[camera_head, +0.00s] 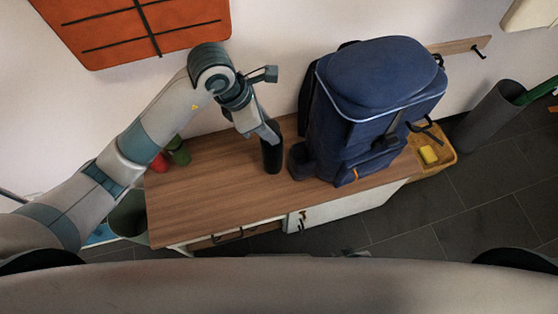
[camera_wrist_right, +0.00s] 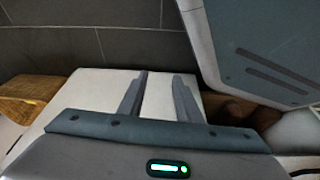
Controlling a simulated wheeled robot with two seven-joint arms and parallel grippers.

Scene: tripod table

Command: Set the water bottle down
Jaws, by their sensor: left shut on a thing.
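The water bottle (camera_head: 272,157) looks like a dark, upright cylinder over the wooden tabletop (camera_head: 215,190), just left of the blue backpack. My left gripper (camera_head: 268,134) is shut on its upper part, reaching in from the left. The bottle's base is at or very close to the tabletop; I cannot tell if it touches. My right gripper (camera_wrist_right: 160,78) shows in the right wrist view with its two fingers apart and nothing between them. A pale white surface lies beyond those fingers.
The large blue backpack (camera_head: 370,100) stands on the table's right part. Red (camera_head: 160,162) and green (camera_head: 179,150) items stand at the table's left back. A yellow tray (camera_head: 440,157) is at the right end. The tabletop's left front is clear.

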